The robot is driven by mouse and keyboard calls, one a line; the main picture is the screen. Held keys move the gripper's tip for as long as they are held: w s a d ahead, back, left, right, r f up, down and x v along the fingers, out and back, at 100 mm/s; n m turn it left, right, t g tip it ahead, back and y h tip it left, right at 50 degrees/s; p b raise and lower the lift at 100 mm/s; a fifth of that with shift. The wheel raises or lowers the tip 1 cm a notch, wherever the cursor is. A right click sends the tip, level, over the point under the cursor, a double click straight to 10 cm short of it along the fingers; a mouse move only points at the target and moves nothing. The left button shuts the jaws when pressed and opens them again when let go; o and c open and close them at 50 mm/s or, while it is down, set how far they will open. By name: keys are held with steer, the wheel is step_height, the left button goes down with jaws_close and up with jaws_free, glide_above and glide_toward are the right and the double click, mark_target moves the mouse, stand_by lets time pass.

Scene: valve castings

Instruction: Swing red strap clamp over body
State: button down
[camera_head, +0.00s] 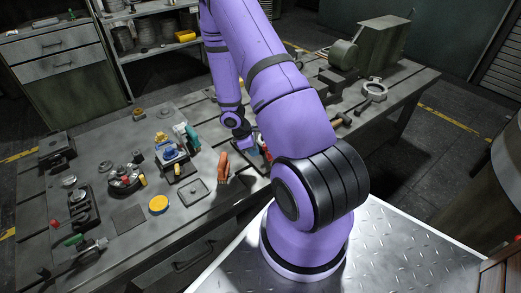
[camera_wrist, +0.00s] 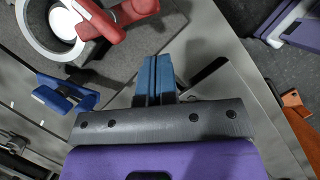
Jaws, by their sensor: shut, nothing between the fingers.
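The red strap clamp (camera_wrist: 112,16) shows at the top of the wrist view as a thick red bar with a rounded end. It lies across the rim of a round grey body (camera_wrist: 38,38) with a white disc inside. Part of the clamp and body is cut off by the frame edge. My gripper (camera_wrist: 154,60) has its blue fingers together and empty, just below and right of the red bar, with a gap between them in the picture. In the head view a small red part (camera_head: 263,145) shows beside my wrist; my arm hides most of that spot.
A blue clamp-like part (camera_wrist: 66,93) is left of my fingers. An orange tool (camera_head: 223,167) stands on the bench near my wrist. A flat tray (camera_head: 194,192), a yellow disc (camera_head: 158,204) and several small fittings lie to the left. A vise (camera_head: 338,78) is behind.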

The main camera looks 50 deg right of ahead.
steer(key=v, duration=1)
steer(key=shift+w+a, duration=0.1)
steer(key=s+a+r+m+t, duration=0.15)
steer(key=a+r, duration=0.35)
steer(key=r, duration=0.8)
steer(key=a+r+m+t, duration=0.2)
steer(key=a+r+m, duration=0.15)
steer(key=r, duration=0.85)
steer(key=s+a+r+m+t+y, duration=0.2)
steer(key=s+a+r+t, duration=0.3)
steer(key=s+a+r, duration=0.7)
steer(key=s+r+m, duration=0.1)
steer(key=s+r, duration=0.1)
steer(key=s, duration=0.2)
steer(key=shift+a+r+y, duration=0.2)
steer(key=shift+a+y, duration=0.2)
